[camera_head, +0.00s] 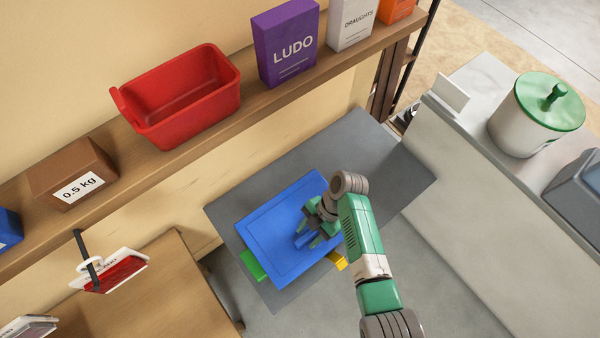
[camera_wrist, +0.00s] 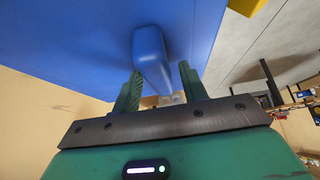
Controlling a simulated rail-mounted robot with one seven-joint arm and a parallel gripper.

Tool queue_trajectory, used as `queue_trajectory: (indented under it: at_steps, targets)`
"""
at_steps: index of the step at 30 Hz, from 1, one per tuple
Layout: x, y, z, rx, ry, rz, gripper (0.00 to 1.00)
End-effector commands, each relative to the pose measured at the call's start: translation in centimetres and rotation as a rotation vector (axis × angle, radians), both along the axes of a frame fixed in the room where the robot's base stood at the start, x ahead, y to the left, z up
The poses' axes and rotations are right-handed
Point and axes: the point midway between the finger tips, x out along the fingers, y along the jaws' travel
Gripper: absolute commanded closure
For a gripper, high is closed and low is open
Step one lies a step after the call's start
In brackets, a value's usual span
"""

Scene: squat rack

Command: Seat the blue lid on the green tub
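The blue lid (camera_head: 283,243) lies flat over the grey mat, with a raised blue bar handle (camera_head: 304,240) near its right part. A green piece (camera_head: 253,265) sticks out under the lid's lower left edge; it may be part of the green tub, the rest being hidden. My gripper (camera_head: 318,233) is over the handle. In the wrist view, the handle (camera_wrist: 151,58) stands between the two green fingers of my gripper (camera_wrist: 158,88). The fingers are apart, with a gap showing on the right side, so they look open around it.
A yellow piece (camera_head: 337,260) sticks out at the lid's lower right edge. The grey mat (camera_head: 375,165) is bare at upper right. A shelf behind holds a red bin (camera_head: 182,97) and a LUDO box (camera_head: 286,43). A counter at right bears a green-lidded pot (camera_head: 535,118).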

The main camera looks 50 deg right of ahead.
Motion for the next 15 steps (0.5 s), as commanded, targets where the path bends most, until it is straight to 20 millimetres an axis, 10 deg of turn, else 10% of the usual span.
queue_trajectory:
  at_steps: [15]
  targets:
    - [-0.4, -2.1, 3.4, -0.002, -0.001, -0.002, 0.51]
